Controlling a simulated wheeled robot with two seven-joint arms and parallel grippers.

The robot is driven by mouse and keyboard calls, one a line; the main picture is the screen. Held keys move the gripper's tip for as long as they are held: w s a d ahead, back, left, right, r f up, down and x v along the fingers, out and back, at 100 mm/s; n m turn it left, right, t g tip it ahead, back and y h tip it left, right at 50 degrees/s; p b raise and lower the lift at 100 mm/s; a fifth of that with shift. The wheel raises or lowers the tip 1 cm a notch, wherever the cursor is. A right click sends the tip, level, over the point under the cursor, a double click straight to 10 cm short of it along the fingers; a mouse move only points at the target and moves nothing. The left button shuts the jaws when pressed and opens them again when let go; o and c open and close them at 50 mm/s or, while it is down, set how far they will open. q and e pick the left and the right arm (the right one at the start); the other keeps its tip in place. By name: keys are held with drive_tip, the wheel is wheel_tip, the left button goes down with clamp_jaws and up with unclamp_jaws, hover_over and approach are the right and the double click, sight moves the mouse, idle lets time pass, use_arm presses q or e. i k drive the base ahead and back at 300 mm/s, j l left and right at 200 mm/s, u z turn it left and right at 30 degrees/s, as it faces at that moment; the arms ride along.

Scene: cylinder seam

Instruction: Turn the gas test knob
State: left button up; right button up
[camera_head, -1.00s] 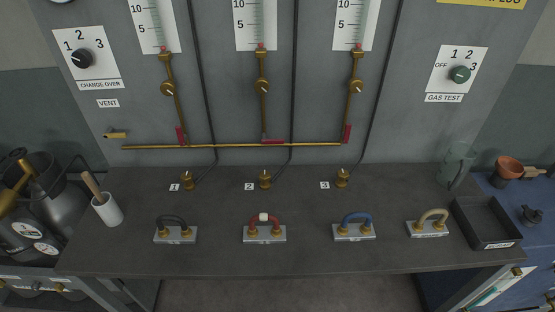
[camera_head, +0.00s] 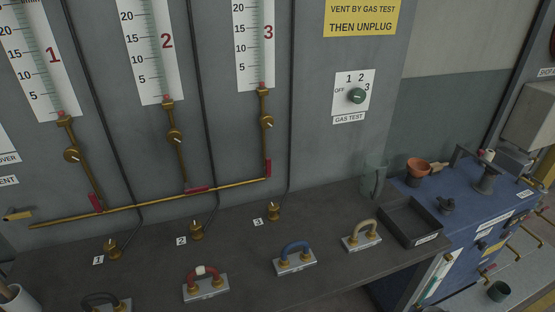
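The plate carries the marks OFF, 1, 2 and 3, with a GAS TEST label (camera_head: 349,118) below. The exact mark the knob's pointer faces is too small to tell. Nothing touches the knob. Neither of my grippers shows in the head view.
A yellow sign (camera_head: 361,17) hangs above the knob. Gauges with brass valves (camera_head: 266,122) are to its left. A blue cabinet (camera_head: 425,200) stands right.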

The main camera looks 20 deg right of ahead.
sight(358, 95)
drive_tip(key=k+z, duration=0.1)
drive_tip(key=z, duration=1)
